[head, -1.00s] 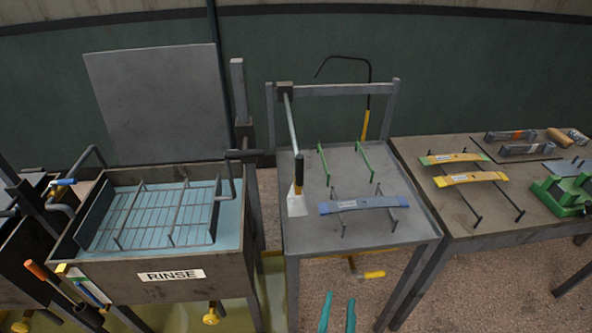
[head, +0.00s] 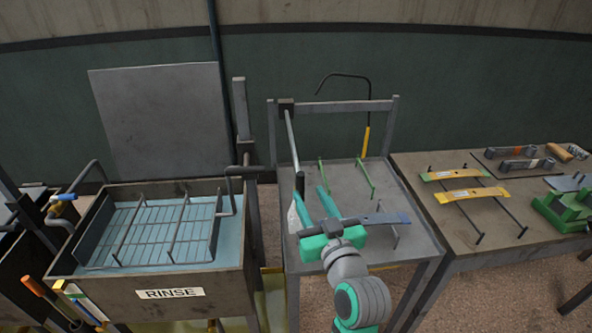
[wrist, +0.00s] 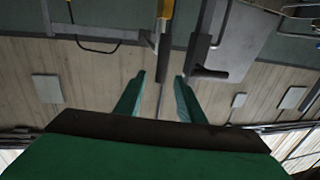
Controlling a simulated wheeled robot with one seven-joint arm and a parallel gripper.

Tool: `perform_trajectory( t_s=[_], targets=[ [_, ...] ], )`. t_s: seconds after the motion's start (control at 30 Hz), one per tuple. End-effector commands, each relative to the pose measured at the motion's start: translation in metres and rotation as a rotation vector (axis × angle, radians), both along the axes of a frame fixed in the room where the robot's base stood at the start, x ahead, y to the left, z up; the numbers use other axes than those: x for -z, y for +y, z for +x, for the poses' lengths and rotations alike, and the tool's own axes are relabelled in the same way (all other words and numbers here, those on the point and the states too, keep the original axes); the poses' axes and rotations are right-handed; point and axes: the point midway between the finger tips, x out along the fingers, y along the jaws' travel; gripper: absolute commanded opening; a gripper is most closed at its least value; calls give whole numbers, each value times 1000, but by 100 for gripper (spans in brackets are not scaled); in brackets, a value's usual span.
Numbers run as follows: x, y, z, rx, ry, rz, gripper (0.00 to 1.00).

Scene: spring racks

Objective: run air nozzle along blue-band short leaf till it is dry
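The rinse tank (head: 178,308) with its wire rack stands left. A black hook with a yellow handle (head: 364,142) is at the stand's back right. The green-railed back part of the stand is empty.

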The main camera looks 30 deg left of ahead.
Motion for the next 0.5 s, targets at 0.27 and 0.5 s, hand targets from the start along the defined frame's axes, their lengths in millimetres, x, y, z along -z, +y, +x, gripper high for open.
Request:
perform_trajectory(
  t_s=[0.27, 0.5],
  targets=[
    [-6, 15, 11, -17, -8, -8, 36],
    [-7, 43, 41, -15, -8, -7, 36]
  ],
)
